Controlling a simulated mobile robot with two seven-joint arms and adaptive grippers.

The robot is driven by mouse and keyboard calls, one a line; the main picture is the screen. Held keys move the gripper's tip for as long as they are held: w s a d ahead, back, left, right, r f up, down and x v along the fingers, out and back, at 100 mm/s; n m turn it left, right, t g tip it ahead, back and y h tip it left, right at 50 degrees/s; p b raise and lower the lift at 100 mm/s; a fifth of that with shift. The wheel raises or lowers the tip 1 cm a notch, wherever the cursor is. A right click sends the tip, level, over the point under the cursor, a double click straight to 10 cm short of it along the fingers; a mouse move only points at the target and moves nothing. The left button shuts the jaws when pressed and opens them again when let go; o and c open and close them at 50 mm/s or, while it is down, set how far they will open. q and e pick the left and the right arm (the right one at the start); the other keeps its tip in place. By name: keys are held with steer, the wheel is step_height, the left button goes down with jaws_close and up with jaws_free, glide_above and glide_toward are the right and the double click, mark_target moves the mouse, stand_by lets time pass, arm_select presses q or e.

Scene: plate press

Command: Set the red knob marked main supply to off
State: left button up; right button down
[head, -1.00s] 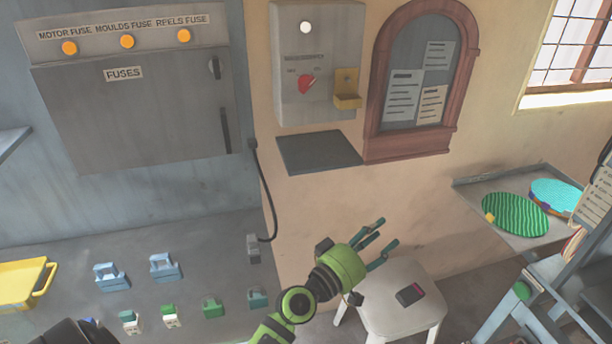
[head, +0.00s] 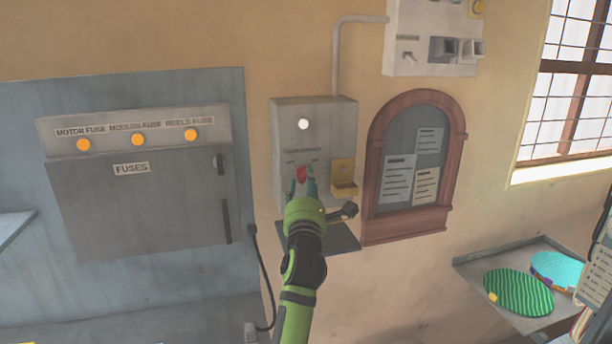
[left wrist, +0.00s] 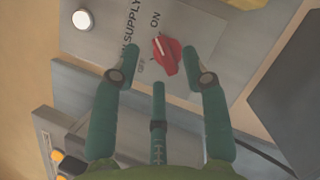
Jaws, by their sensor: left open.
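The red knob (head: 301,174) sits on the front of a grey supply box (head: 286,150) on the wall. In the left wrist view the red knob (left wrist: 168,55) has a white mark that appears to lean toward the ON label; the OFF label is beside it. My left gripper (head: 304,188) is raised in front of the box, with its teal fingers over the lower part of the knob. In the left wrist view my left gripper (left wrist: 160,62) is open, with fingers spread to either side of the knob; I see no clear contact. My right gripper is not in view.
A yellow bracket (head: 343,180) sticks out just right of the knob. A dark shelf (head: 340,238) is below the box. A fuse cabinet (head: 140,205) is at left, and an arched notice board (head: 415,165) at right.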

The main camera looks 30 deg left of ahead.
mark_target(305, 175)
arm_select(q)
steer(key=shift+x, duration=1.2)
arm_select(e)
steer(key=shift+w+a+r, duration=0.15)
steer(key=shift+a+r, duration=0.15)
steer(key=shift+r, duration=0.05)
arm_select(q)
jaws_close()
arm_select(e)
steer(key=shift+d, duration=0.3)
arm_select(q)
steer(key=shift+f, duration=0.1)
